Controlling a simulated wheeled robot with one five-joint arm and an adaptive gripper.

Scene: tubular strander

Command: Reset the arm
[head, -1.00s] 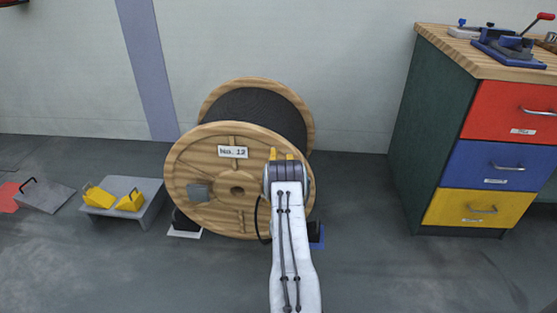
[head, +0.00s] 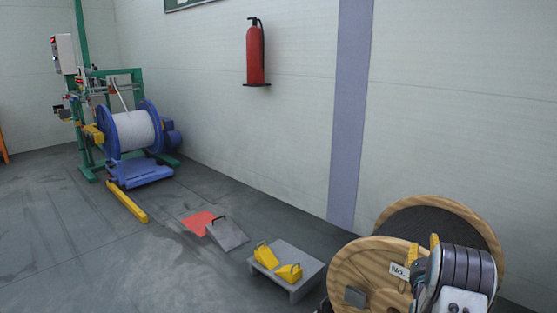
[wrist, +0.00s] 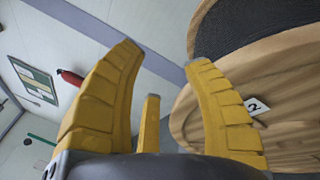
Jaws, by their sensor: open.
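My gripper (head: 423,249) shows at the lower right of the head view, at the end of my raised arm. Its yellow fingers point up in front of the wooden cable drum (head: 363,268). In the wrist view my gripper (wrist: 165,58) has its fingers spread wide, with nothing between them. The drum's wooden flange (wrist: 225,95) and dark wound cable (wrist: 260,22) fill the right of that view, behind the right finger. I cannot tell the gap between fingers and drum. The drum's lower part is cut off in the head view.
A grey stand (head: 300,285) with yellow chocks (head: 289,272) is left of the drum. Beyond lie a grey ramp plate (head: 228,234) and red floor patch (head: 199,222). A blue-green machine (head: 110,150) stands far left. A fire extinguisher (head: 255,55) hangs on the wall. The left floor is clear.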

